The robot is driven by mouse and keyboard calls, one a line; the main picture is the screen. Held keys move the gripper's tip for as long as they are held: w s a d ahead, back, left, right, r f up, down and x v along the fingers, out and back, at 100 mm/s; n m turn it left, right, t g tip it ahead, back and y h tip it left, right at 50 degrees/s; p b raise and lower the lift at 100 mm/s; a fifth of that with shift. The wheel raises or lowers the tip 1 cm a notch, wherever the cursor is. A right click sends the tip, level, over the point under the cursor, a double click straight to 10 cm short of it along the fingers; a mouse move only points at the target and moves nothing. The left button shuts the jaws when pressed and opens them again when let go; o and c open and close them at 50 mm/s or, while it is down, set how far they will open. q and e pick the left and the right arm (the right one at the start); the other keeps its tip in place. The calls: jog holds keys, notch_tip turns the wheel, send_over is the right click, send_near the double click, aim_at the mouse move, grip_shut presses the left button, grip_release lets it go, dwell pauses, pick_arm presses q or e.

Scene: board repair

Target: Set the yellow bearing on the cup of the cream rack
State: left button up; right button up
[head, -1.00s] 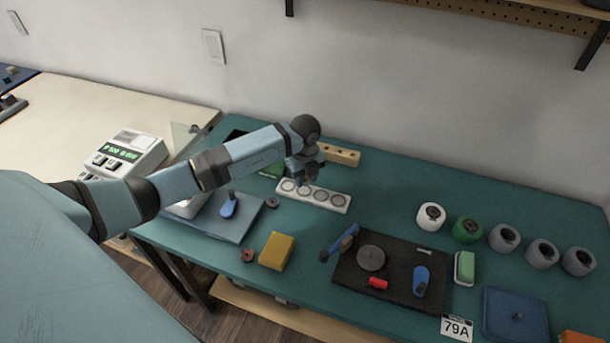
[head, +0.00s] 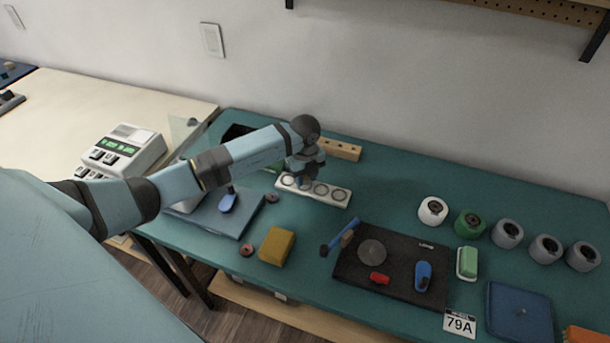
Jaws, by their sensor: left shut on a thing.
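The cream rack (head: 340,203), a pale bar with a row of several round grey-ringed cups, lies near the back of the green bench. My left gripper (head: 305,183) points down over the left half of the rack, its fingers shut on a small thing. The fingers and wrist hide most of that thing, and its colour does not show clearly. I see no yellow bearing elsewhere on the bench, so it fits the held piece. I cannot tell whether it touches a cup. The right gripper is not in view.
A wooden block (head: 342,149) with holes lies just behind the rack. A yellow block (head: 277,246), a blue board (head: 222,222) and a dark tray (head: 390,289) lie in front. Several rolls, including a white one (head: 432,211), stand at right. Bench between rack and rolls is clear.

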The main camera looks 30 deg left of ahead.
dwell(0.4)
pick_arm(q)
jog(key=shift+f, duration=0.1)
dwell(0.6)
jog(key=shift+f, duration=0.4)
dwell(0.4)
jog(key=shift+f, duration=0.15)
jog(key=shift+f, duration=0.1)
dwell(0.5)
jog(key=shift+f, duration=0.15)
dwell(0.7)
jog(key=shift+s+f, duration=0.1)
dwell(0.3)
